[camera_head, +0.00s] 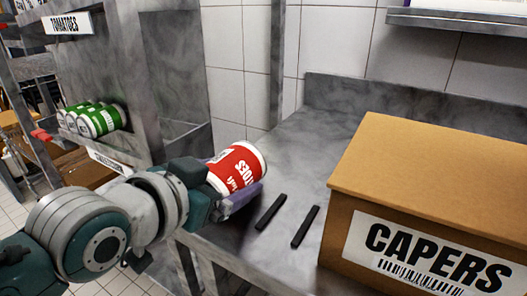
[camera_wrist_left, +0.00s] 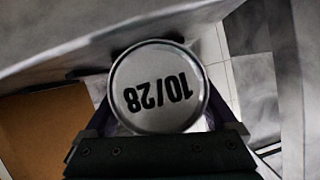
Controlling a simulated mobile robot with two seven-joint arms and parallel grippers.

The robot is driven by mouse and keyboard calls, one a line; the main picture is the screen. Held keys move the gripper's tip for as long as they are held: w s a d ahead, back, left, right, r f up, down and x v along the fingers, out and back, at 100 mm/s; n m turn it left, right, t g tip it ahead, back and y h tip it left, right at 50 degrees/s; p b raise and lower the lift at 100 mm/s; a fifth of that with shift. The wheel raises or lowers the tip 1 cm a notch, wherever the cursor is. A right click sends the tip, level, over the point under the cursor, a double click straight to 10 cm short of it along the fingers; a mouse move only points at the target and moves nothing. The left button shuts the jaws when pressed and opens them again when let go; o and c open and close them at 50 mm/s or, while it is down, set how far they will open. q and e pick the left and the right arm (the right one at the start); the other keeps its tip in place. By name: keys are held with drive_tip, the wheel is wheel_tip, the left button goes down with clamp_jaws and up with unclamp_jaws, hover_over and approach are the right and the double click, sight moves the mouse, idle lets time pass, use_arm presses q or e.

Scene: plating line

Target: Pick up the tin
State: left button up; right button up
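A red tin (camera_head: 238,167) with white lettering and a pale rim is at the end of my left arm. It is tilted, near the left edge of the metal counter. My left gripper (camera_head: 232,186) has its fingers on either side of the tin and is shut on it. In the left wrist view the tin's round grey end (camera_wrist_left: 158,87), marked 10/28 upside down, sits between the fingers (camera_wrist_left: 160,120). The tin appears held above the counter, though its exact height is hard to tell. My right gripper is not in view.
A large cardboard box marked CAPERS (camera_head: 430,165) fills the counter's right side. Two short black bars, one left (camera_head: 270,212) and one right (camera_head: 305,227), lie on the counter (camera_head: 300,150). Several green tins (camera_head: 98,121) sit on the shelf at left, below a TOMATOES sign (camera_head: 67,24).

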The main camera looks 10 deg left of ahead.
sight(224, 158)
use_arm(q)
clamp_jaws()
drive_tip(key=shift+r, duration=0.1)
idle(0.4)
wheel_tip(224, 158, up, 20)
drive_tip(key=p, duration=0.5)
